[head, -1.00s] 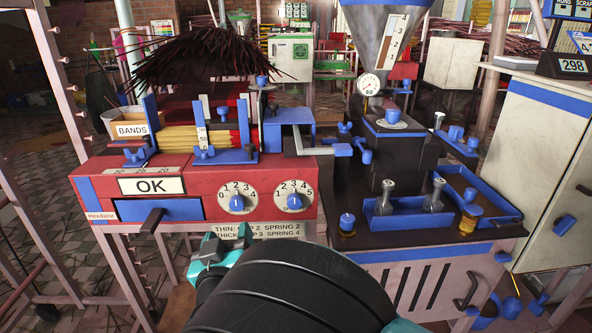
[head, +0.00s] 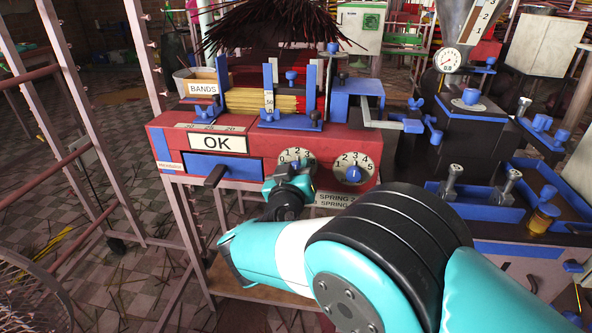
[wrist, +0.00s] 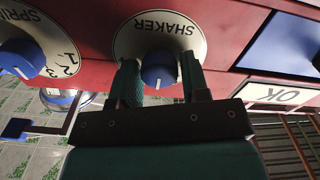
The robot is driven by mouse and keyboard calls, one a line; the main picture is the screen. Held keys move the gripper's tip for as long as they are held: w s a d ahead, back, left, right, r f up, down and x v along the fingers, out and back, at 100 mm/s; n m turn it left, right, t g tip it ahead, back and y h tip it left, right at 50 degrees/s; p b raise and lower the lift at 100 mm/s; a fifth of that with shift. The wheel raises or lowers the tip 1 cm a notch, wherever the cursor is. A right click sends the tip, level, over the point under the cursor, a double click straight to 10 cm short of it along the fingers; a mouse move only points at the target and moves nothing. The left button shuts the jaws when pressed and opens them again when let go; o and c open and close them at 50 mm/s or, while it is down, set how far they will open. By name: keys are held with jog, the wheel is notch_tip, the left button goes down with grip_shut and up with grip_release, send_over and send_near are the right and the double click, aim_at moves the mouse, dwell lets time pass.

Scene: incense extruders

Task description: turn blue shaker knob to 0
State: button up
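The blue shaker knob (wrist: 158,68) sits on a round cream dial marked SHAKER (wrist: 160,38), upside down in the wrist view. A pale mark on the knob points toward my gripper's body, away from the word SHAKER.
The spring dial with its blue knob (head: 354,174) is just right of the shaker dial on the red machine (head: 235,130). A blue drawer with a dark handle (head: 215,176) juts out left. An OK sign (head: 217,143) is above it.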

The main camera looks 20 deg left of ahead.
jog(key=c, duration=0.5)
jog(key=shift+n, duration=0.3)
jog(key=shift+s+a+f+n, duration=0.1)
jog(key=shift+n, duration=3.25)
jog(key=shift+a+f+n, duration=0.1)
jog(key=shift+n, duration=3.25)
jog(key=o, duration=0.9)
